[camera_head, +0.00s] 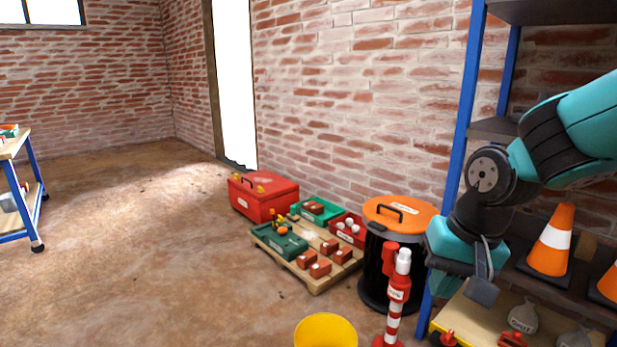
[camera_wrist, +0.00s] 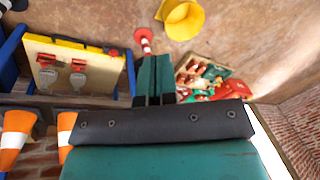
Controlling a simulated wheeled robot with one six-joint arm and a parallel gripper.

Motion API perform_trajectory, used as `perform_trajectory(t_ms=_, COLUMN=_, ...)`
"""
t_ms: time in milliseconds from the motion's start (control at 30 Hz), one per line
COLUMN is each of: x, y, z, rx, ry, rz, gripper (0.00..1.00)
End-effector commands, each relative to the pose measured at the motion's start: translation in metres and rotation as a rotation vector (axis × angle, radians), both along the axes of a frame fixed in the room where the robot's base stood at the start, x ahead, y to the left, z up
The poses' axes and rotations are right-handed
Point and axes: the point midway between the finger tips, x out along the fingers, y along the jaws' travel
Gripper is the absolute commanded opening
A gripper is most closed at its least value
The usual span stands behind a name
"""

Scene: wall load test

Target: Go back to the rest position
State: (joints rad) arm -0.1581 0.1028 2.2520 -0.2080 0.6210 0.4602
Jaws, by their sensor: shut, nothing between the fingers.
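My gripper shows in the wrist view (camera_wrist: 154,76) with its two teal fingers pressed together and nothing between them. In the head view my arm reaches in from the right and bends down in front of the shelf rack. Its end hangs in the air over the left side of the rack's low shelf, right of the black bin (camera_head: 375,265) with an orange lid. The fingertips cannot be made out in the head view.
The blue-posted rack (camera_head: 465,110) stands close to my arm. Traffic cones (camera_head: 552,243) and grey sacks (camera_head: 523,316) sit on it. A red-white post (camera_head: 396,300), yellow bucket (camera_head: 326,333), loaded pallet (camera_head: 318,283) and red toolbox (camera_head: 262,195) stand nearby.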

Motion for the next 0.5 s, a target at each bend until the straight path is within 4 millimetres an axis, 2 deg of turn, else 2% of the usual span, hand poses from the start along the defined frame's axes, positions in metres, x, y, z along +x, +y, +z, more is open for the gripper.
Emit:
perform_trajectory(t_ms=33, x=-0.026, y=0.01, z=0.02, rx=0.018, ry=-0.014, rz=0.117, gripper=0.0)
perform_trajectory(t_ms=100, x=-0.057, y=0.021, z=0.034, rx=0.041, ry=-0.029, rz=0.269, gripper=0.0)
perform_trajectory(t_ms=400, x=-0.169, y=0.047, z=0.073, rx=0.118, ry=-0.104, rz=0.801, gripper=0.0)
perform_trajectory(t_ms=500, x=-0.164, y=0.047, z=0.101, rx=0.116, ry=-0.098, rz=0.782, gripper=0.0)
